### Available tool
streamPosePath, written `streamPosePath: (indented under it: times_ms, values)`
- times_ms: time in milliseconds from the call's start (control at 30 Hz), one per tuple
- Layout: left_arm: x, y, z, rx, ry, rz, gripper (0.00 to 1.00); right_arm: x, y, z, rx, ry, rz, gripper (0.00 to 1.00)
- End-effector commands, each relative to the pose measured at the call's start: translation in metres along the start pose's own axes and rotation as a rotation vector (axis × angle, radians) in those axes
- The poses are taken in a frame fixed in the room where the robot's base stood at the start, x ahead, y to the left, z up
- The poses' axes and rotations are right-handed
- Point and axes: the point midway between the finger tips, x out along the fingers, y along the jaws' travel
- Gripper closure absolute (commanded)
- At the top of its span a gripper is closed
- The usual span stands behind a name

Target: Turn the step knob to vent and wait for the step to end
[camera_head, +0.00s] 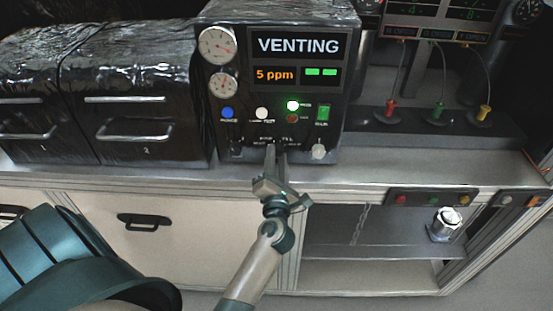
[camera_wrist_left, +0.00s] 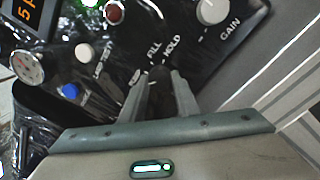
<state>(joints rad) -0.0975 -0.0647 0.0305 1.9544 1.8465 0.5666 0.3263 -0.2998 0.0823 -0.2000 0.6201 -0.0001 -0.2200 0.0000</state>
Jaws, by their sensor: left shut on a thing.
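The black control box (camera_head: 278,88) stands on the bench in the head view. Its screen (camera_head: 298,46) reads VENTING, with 5 ppm and two green bars below. My left gripper (camera_head: 276,153) reaches the lower middle of the panel. In the left wrist view, my left gripper (camera_wrist_left: 163,88) is shut on the dark step knob (camera_wrist_left: 158,75). FILL and HOLD labels show beside the knob; its pointer and the vent label are hidden or unclear. My right gripper is in neither view.
A green lamp (camera_head: 293,105) glows above a dark red one. A white gain knob (camera_head: 319,151) sits right of my gripper, and blue (camera_head: 228,113) and white (camera_head: 261,114) buttons sit left. Wrapped drawer units (camera_head: 135,90) stand left; coloured plugs (camera_head: 438,110) stand right.

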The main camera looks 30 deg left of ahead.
Motion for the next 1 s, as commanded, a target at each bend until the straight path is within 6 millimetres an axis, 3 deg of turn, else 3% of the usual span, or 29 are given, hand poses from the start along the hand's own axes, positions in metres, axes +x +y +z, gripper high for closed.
streamPosePath:
  times_ms: [400,933,967,1000]
  values:
    - [-0.0005,-0.0014,-0.0007,-0.243,0.021,0.003,0.94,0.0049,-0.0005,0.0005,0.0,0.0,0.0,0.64]
    - [-0.0004,-0.0012,-0.0005,-0.277,0.023,0.004,0.94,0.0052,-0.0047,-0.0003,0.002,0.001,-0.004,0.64]
    - [-0.0004,-0.0013,-0.0005,-0.277,0.023,0.004,0.69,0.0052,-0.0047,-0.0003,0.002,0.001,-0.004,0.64]
    - [-0.0004,-0.0013,-0.0005,-0.277,0.023,0.004,0.6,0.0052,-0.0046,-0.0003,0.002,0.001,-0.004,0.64]
